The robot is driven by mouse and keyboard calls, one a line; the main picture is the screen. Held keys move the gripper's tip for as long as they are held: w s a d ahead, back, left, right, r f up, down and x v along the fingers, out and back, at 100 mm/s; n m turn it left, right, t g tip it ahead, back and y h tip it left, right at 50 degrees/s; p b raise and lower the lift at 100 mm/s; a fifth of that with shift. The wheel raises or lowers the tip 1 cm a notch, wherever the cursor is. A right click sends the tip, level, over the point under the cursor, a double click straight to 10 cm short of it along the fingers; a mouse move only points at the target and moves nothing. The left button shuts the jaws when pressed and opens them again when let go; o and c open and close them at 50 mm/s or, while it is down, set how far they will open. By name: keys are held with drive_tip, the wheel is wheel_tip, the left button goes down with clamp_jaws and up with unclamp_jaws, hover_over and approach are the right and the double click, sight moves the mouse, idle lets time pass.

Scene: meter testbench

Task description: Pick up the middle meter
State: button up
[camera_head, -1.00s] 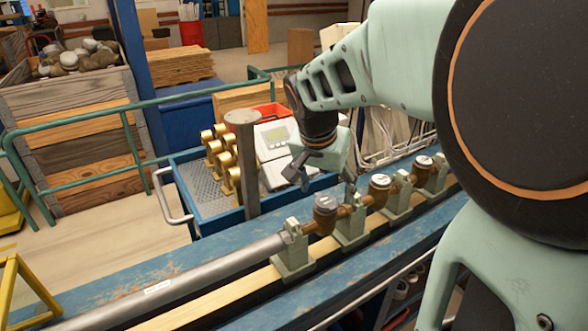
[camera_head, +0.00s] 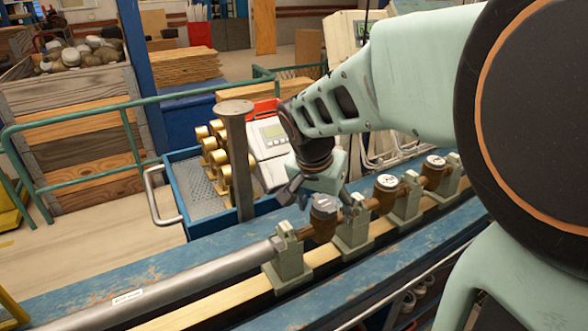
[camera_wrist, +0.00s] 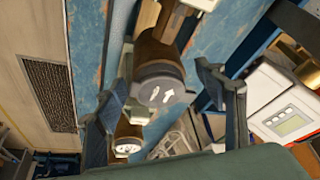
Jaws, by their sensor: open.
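Three brass meters sit in a row in the green clamps on the bench. The middle meter (camera_head: 386,190) has a pale round face and stands clear of my gripper; a pale-faced meter in the wrist view (camera_wrist: 127,146) appears to be this one. The nearest meter (camera_head: 323,212), at the left end of the row, has a grey cap. My gripper (camera_head: 320,194) is open and points down just above this left-end meter. In the wrist view, its grey cap with a white arrow (camera_wrist: 161,88) shows between the spread fingers. The far meter (camera_head: 435,166) is at the right.
A grey pipe (camera_head: 190,277) runs from the left clamp along the bench. A blue tray (camera_head: 200,211) with brass parts and a grey post (camera_head: 238,160) stand behind. A white device (camera_head: 268,139) with a display is behind my gripper. Green clamps (camera_head: 352,232) flank the meters.

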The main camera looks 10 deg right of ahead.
drive_tip(key=shift+w+d+f, duration=0.1)
drive_tip(key=shift+f, duration=0.1)
drive_tip(key=shift+c, duration=0.4)
clamp_jaws()
drive_tip(key=shift+r, duration=0.1)
